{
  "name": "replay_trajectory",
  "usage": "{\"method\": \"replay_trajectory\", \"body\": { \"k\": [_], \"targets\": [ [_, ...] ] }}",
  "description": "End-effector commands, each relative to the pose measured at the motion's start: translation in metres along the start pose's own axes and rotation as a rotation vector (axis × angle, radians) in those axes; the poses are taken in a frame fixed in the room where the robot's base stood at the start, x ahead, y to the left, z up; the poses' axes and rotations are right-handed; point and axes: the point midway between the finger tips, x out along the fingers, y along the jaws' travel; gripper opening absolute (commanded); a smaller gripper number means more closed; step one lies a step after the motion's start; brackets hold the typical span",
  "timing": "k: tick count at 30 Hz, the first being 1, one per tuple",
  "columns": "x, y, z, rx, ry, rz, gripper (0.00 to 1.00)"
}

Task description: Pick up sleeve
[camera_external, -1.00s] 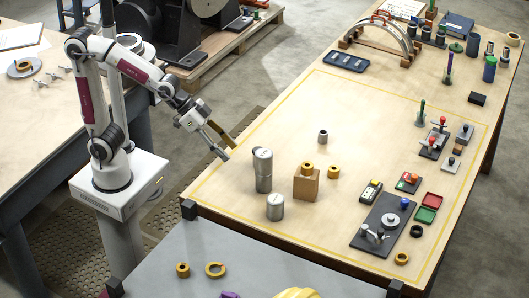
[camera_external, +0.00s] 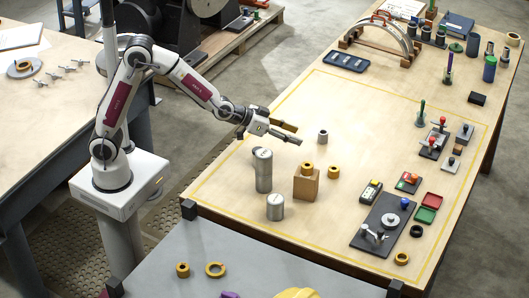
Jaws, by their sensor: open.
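A small grey hollow cylinder, which looks like the sleeve (camera_external: 323,137), stands upright on the wooden table with its dark opening facing up. My gripper (camera_external: 297,134) is to its left in the picture, with its fingers spread and pointing toward it. There is a visible gap between the fingertips and the sleeve. Nothing is between the fingers. The exact height of my gripper above the table cannot be told from this view.
A tall metal cylinder (camera_external: 263,171) and a shorter one (camera_external: 275,207) stand nearer the camera. The table (camera_external: 370,110) is clear behind the sleeve.

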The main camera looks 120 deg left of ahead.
Motion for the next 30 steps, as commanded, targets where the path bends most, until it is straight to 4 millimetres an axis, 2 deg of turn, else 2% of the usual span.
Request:
{"method": "replay_trajectory", "body": {
  "k": [1,6,15,21,30],
  "targets": [
    [0.012,-0.013,0.003,-0.009,0.009,-0.027,0.46],
    [0.043,-0.053,0.006,-0.028,0.054,-0.113,0.46],
    [0.081,-0.113,0.021,-0.052,0.111,-0.245,0.46],
    [0.095,-0.129,0.035,-0.073,0.118,-0.292,0.46],
    [0.099,-0.133,0.042,-0.084,0.118,-0.309,0.46]
  ]
}}
